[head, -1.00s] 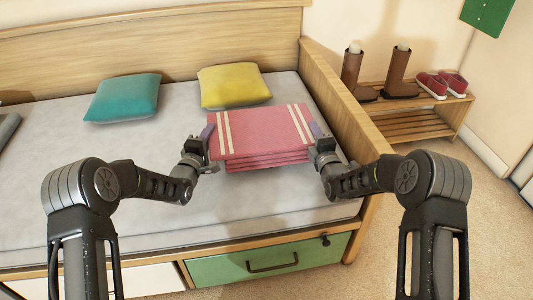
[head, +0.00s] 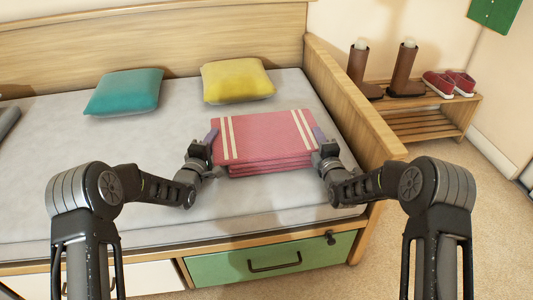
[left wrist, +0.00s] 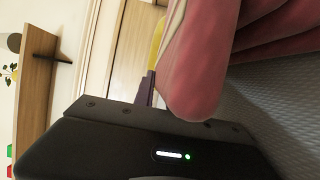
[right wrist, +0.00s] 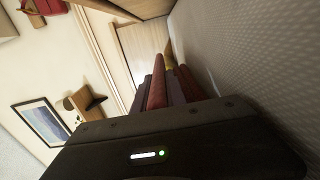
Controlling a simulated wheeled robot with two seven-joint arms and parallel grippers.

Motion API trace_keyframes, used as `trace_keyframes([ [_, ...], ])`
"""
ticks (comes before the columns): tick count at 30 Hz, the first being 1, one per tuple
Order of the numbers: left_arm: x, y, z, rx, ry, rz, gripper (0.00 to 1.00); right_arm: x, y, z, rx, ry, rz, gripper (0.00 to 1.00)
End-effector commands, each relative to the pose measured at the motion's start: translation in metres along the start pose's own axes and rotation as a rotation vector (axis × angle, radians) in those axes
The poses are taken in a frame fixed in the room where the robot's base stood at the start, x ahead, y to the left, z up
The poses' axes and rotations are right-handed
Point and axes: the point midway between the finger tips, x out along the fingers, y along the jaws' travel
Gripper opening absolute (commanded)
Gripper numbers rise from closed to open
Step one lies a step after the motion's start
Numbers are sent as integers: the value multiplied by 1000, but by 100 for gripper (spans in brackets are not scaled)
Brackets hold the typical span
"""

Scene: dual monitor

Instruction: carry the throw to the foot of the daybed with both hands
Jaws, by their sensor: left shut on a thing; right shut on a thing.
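The throw (head: 265,138) is a folded pink stack with cream stripes near both ends. It is held level over the right end of the daybed (head: 100,165), close above or on the mattress; I cannot tell which. My left gripper (head: 211,142) is shut on its left edge. My right gripper (head: 320,142) is shut on its right edge, beside the wooden end panel. The throw also shows in the left wrist view (left wrist: 200,60) and in the right wrist view (right wrist: 158,85).
A teal pillow (head: 124,93) and a yellow pillow (head: 237,81) lie along the backrest. The wooden end panel (head: 350,95) rises close to my right gripper. Beyond it stands a shoe rack (head: 430,122) with boots and red shoes.

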Motion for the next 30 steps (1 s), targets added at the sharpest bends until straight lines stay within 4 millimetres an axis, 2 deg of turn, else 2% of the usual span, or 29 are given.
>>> trace_keyframes([
  [1,0,0,0,0,1,2,19,0,-1,0,-1,0,0,19],
  [8,0,0,0,0,0,1,38,0,0,0,0,0,-1,38],
  [20,-6,0,-1,0,0,-1,38,0,0,0,0,0,0,38],
  [26,-32,0,-1,-1,2,-1,38,0,0,0,0,0,0,38],
  [30,-62,0,-1,-2,3,-1,38,0,0,0,0,0,0,38],
])
